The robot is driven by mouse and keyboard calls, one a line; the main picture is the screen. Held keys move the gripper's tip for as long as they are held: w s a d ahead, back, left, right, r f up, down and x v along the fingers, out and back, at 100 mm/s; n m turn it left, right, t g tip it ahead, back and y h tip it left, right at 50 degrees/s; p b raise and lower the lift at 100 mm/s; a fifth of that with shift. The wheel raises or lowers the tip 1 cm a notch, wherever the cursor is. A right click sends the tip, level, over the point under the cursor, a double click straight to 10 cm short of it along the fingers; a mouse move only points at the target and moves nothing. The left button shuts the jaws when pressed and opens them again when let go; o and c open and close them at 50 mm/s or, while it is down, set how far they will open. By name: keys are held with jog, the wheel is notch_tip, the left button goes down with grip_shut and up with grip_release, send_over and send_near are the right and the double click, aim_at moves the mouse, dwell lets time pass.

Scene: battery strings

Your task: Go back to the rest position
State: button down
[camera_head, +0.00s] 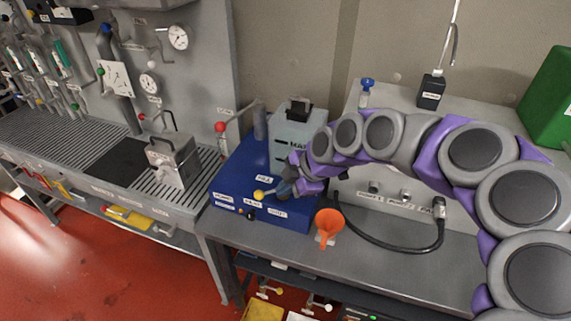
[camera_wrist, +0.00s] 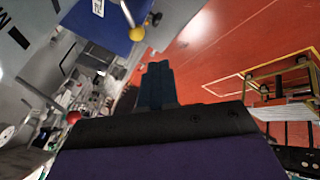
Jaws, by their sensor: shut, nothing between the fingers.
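My gripper (camera_head: 286,188) is at the end of my purple and grey arm, which reaches in from the right in the head view. It is beside the front top of the blue box (camera_head: 237,182), close to a yellow knob (camera_head: 259,194). In the wrist view my gripper (camera_wrist: 158,72) has its two dark fingers together, with nothing between them. The yellow knob on its metal rod (camera_wrist: 137,33) is just beyond the fingertips there. I cannot tell whether the fingers touch it.
A black hose (camera_head: 390,246) curves over the bench to the right. A grey metal box (camera_head: 174,160) sits on the slotted bench at left. Red floor (camera_head: 100,270) is open at lower left.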

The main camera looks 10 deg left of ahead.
jog(key=s+d+m+g+h, duration=0.1)
jog(key=s+d+m+h, duration=0.1)
jog(key=s+d+m, duration=0.5)
jog(key=s+d+m+g+h, duration=0.1)
jog(key=s+d+m, duration=0.6)
jog(key=s, duration=0.7)
jog(key=s+d+m+g+h, duration=0.1)
jog(key=s+d+m+h, duration=0.2)
jog(key=s+d+m, duration=0.4)
jog(key=s+m, duration=0.2)
jog(key=s, duration=0.2)
jog(key=shift+s+d+m+g, duration=0.15)
jog(key=shift+s+m+g, duration=0.15)
jog(key=shift+g, duration=0.1)
jog(key=shift+d, duration=0.1)
